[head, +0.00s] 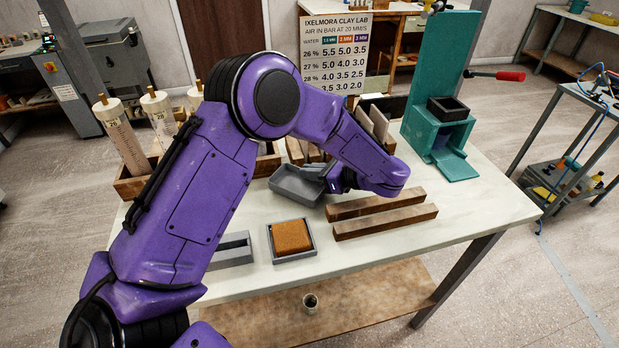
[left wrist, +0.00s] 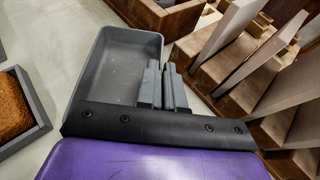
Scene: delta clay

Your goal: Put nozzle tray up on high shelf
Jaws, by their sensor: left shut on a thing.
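A grey, open, empty-looking tray (head: 296,187), which I take to be the nozzle tray, is at the middle of the white table. It also shows in the left wrist view (left wrist: 110,75). My left gripper (head: 330,174) is shut on the tray's right wall, its two grey fingers (left wrist: 166,86) side by side at that wall. The tray looks roughly level; I cannot tell whether it touches the table. Part of the gripper is hidden behind my purple arm. I cannot make out a high shelf for certain. My right gripper is not in view.
A grey tray with a brown block (head: 291,236) and two wooden bars (head: 385,222) lie in front. A wooden rack (left wrist: 235,70) with upright slabs stands close right of the gripper. A teal stand (head: 440,85) holds a dark box (head: 447,107). The table's front right is clear.

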